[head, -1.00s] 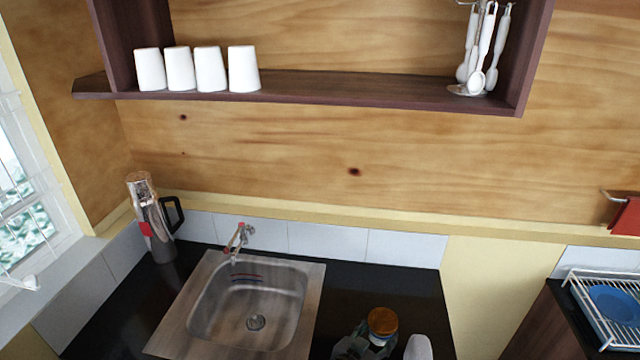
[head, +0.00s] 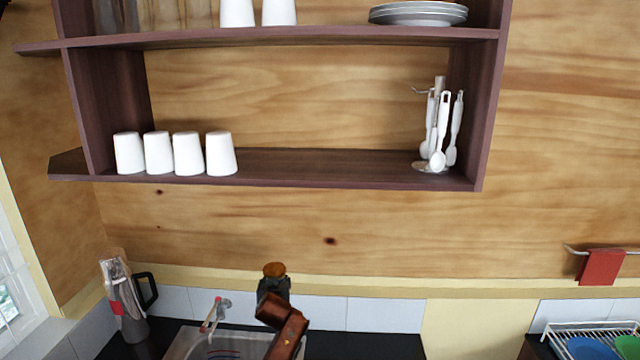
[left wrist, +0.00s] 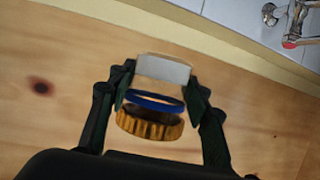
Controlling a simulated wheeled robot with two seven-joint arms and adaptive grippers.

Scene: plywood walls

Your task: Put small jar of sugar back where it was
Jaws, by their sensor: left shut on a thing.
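The small jar of sugar shows as an orange-brown lid (head: 274,269) in the head view, in front of the wall below the lower shelf. Its body there is mostly hidden by my left gripper (head: 274,284). In the left wrist view the jar has a ridged golden lid (left wrist: 150,123), a blue ring and a pale glass body. The left gripper's fingers (left wrist: 155,95) are shut on the jar from both sides. The lower shelf (head: 310,165) is above the jar, with a bare stretch in its middle. My right gripper is not in view.
Several white cups (head: 173,153) stand on the lower shelf's left part, and a utensil stand (head: 438,135) at its right end. Plates (head: 418,13) lie on the upper shelf. A metal jug (head: 122,300), sink (head: 225,345) and tap (head: 214,312) are below.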

